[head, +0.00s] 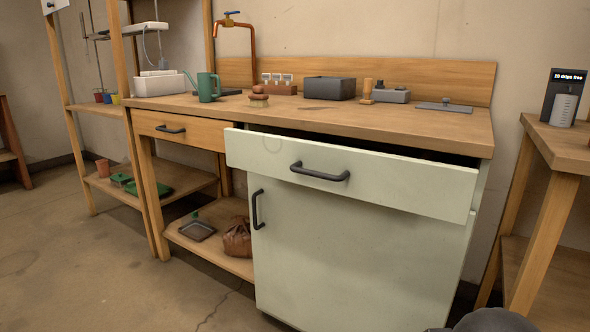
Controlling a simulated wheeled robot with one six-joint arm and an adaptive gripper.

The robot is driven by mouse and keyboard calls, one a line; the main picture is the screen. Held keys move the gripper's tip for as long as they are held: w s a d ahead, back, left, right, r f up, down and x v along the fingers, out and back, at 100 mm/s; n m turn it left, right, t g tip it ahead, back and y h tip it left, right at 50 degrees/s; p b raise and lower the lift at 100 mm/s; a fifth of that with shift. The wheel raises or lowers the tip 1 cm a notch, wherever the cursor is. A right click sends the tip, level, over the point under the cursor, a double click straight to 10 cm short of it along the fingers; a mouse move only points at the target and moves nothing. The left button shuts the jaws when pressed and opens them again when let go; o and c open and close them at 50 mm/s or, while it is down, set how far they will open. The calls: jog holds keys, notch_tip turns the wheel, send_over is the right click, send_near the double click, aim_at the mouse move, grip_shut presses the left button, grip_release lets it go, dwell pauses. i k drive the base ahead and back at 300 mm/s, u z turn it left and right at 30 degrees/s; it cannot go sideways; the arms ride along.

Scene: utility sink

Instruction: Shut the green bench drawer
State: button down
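The pale green bench drawer (400,184) is pulled out under the right part of the wooden bench top. A dark gap shows above its front, between it and the bench top. Its dark bar handle (320,172) sits left of the middle of the front. Below it is a pale green cabinet door (350,250) with a dark upright handle (257,209), which looks shut. My gripper is not seen. A dark rounded shape at the bottom right edge may be part of my arm; the frame does not show enough to tell.
A wooden drawer (190,130) left of the green one looks shut. The bench top (330,115) holds a green watering can (207,87), a grey box (329,88) and small items. A side table (560,145) stands right. The floor (120,270) at front left is clear.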

aim_at(402, 178)
jog(key=u, duration=1.05)
jog(key=i, duration=0.35)
jog(key=z, duration=0.3)
